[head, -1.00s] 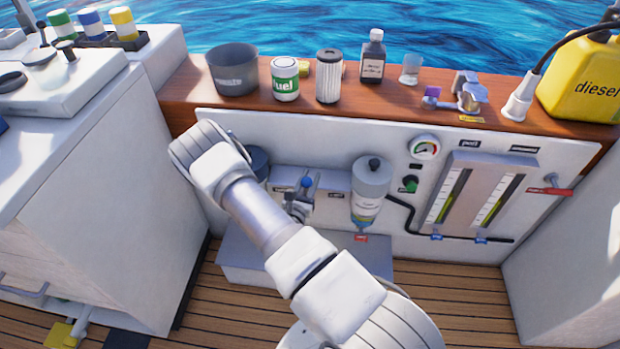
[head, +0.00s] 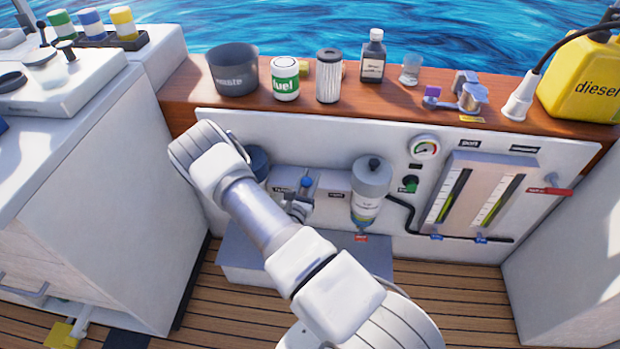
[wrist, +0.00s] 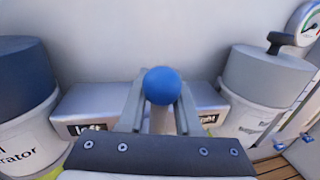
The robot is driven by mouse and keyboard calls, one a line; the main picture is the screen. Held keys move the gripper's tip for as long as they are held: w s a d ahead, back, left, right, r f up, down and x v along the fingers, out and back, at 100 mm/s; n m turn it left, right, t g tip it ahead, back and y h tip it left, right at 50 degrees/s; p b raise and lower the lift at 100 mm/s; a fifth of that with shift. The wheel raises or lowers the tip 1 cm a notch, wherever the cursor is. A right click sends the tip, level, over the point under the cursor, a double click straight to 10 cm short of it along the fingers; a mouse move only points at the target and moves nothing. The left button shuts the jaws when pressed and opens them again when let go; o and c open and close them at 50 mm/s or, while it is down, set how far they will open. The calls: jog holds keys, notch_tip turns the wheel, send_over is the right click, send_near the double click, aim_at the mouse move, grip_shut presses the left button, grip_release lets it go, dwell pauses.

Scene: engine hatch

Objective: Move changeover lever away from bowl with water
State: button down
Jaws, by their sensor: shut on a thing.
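The changeover lever shows as a blue ball knob (wrist: 162,85) in the wrist view, and its small blue top (head: 306,183) shows in the head view. My gripper (wrist: 160,103) is shut on the lever, one grey finger on each side below the knob. The lever stands about midway between a label reading "left" and one at the right. A filter unit with a dark blue top (wrist: 25,75) is at the left, and a grey-topped filter unit (head: 369,190) with a bowl below is at the right. My arm hides much of the left unit. I cannot tell which bowl holds water.
A gauge (head: 424,147), a green knob (head: 411,184) and sight tubes (head: 475,195) are on the white panel at the right. A pot (head: 233,72), a fuel can (head: 285,80) and a bottle (head: 373,57) stand on the wooden ledge above.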

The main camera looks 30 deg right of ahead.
jog(key=shift+w+a+r, duration=0.1)
jog(key=shift+r, duration=0.05)
jog(key=shift+w+a+f+n+t, duration=0.25)
jog(key=shift+w+a+n, duration=0.3)
jog(key=shift+n, duration=0.85)
jog(key=shift+w+a+f+n+t, duration=0.15)
jog(key=shift+w+a+n+t, duration=0.2)
jog(key=shift+a+n, duration=0.75)
jog(key=shift+w+a+f+n+t, duration=0.25)
jog(key=shift+w+n, duration=0.2)
jog(key=shift+n, duration=1.25)
jog(key=shift+a, duration=0.15)
jog(key=c, duration=0.8)
grip_release()
jog(key=shift+o, duration=0.2)
jog(key=shift+s+f, duration=0.1)
jog(key=shift+s, duration=0.1)
jog(key=p+v, duration=0.2)
jog(key=v, duration=1.5)
jog(key=shift+a+p, duration=0.15)
jog(key=shift+p, duration=0.25)
